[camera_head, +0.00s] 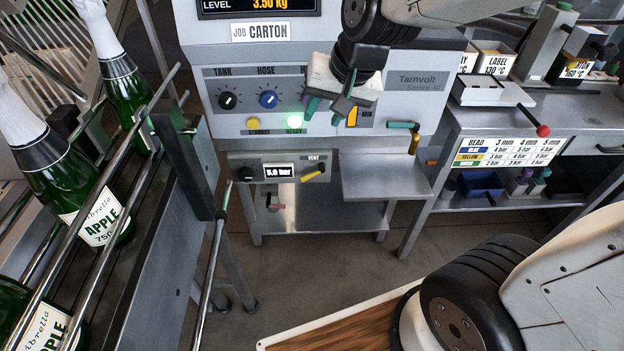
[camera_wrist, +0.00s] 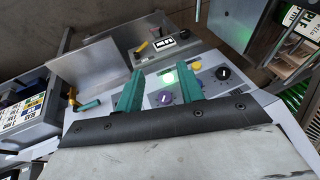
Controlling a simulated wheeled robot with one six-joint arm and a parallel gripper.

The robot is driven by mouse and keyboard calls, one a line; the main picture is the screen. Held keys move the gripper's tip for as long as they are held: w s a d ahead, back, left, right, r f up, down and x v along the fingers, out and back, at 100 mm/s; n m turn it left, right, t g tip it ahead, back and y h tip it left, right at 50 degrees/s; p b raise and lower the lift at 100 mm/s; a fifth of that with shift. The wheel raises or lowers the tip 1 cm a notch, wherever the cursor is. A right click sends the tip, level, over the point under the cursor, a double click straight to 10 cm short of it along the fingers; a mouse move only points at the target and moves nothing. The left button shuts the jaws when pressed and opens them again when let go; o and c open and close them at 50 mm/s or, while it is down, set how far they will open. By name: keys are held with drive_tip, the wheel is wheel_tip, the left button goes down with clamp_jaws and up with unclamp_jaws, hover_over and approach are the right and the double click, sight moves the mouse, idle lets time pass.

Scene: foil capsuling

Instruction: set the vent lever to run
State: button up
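The vent lever (camera_head: 313,173) is a small yellow handle under the VENT label, on the grey panel below the main machine face. It slants down and to the left from its pivot. In the wrist view the yellow lever (camera_wrist: 141,47) shows beyond the fingers, near the small display. Its position marks are too small to read. My gripper (camera_head: 325,108) is in front of the machine face, above the lever and apart from it. Its two teal fingers (camera_wrist: 158,88) are spread with nothing between them. The gripper hides part of the machine face.
A pressure display (camera_head: 279,171) reading 5.0 bar and a black knob (camera_head: 247,173) sit left of the lever. A steel shelf (camera_head: 385,175) juts out at right. A teal-tipped nozzle (camera_head: 403,125) sticks out above it. Bottles (camera_head: 95,190) stand behind rails at left.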

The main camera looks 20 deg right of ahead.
drive_tip(key=w+a+f+m+t, duration=0.25)
drive_tip(key=w+f, duration=0.25)
drive_tip(key=w, duration=0.3)
drive_tip(key=w+a+f+m+t, duration=0.1)
drive_tip(key=w+a+f+m, duration=0.2)
drive_tip(key=w+f, duration=0.35)
drive_tip(key=w+f+m+t+h, duration=0.1)
drive_tip(key=w+f+m+h, duration=0.1)
drive_tip(key=f, duration=0.5)
drive_tip(key=w+d+f+m+t+h, duration=0.1)
drive_tip(key=w+f+m+h, duration=0.1)
drive_tip(key=f, duration=0.5)
drive_tip(key=w+f+m+t+h, duration=0.2)
drive_tip(key=f+m+h, duration=0.1)
drive_tip(key=f, duration=0.3)
drive_tip(key=shift+w+d+f+m+h, duration=0.25)
drive_tip(key=shift+d+f+m+h, duration=0.15)
drive_tip(key=shift+m, duration=0.15)
drive_tip(key=m+t+h, duration=0.1)
drive_tip(key=t+h, duration=0.2)
drive_tip(key=h, duration=0.1)
approach(312, 173)
drive_tip(key=w+f, duration=0.1)
drive_tip(key=f, duration=0.1)
drive_tip(key=x, duration=0.7)
drive_tip(key=shift+w, duration=0.25)
drive_tip(key=shift+a+r, duration=0.15)
